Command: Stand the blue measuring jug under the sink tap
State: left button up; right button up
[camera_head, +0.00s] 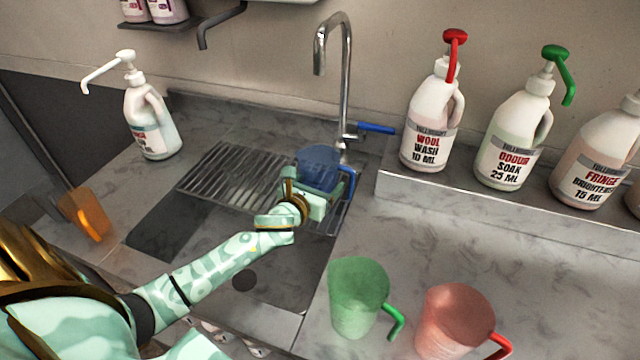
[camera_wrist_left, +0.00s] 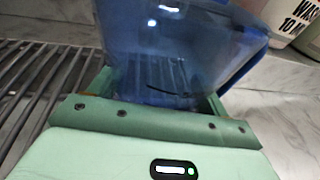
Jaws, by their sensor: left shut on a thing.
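The blue measuring jug (camera_head: 319,160) is at the right end of the sink's slatted rack, below and slightly left of the tap spout (camera_head: 321,68). Its blue handle (camera_head: 350,184) points right. My left gripper (camera_head: 308,187) is shut on the jug from the front. The left wrist view shows the see-through blue jug (camera_wrist_left: 180,50) between the fingers of my left gripper (camera_wrist_left: 155,95). The jug looks upright. Its base is mostly hidden by my gripper, so I cannot tell whether it touches the rack. My right gripper is not in view.
The slatted rack (camera_head: 225,172) spans the back of the sink. A green jug (camera_head: 357,295) and a red jug (camera_head: 453,318) stand on the right counter. Pump bottles line the ledge (camera_head: 400,186) at right. A white-pump bottle (camera_head: 150,125) stands at left. A blue tap lever (camera_head: 376,128) juts right.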

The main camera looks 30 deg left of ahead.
pick_arm(q)
jog(key=o, duration=1)
jog(key=shift+f, duration=0.1)
jog(key=shift+o, duration=0.2)
jog(key=shift+s+r, duration=0.2)
jog(key=shift+s, duration=0.1)
jog(key=p+v, duration=0.2)
jog(key=v, duration=0.9)
jog(key=shift+s, duration=0.15)
jog(key=shift+r, duration=0.15)
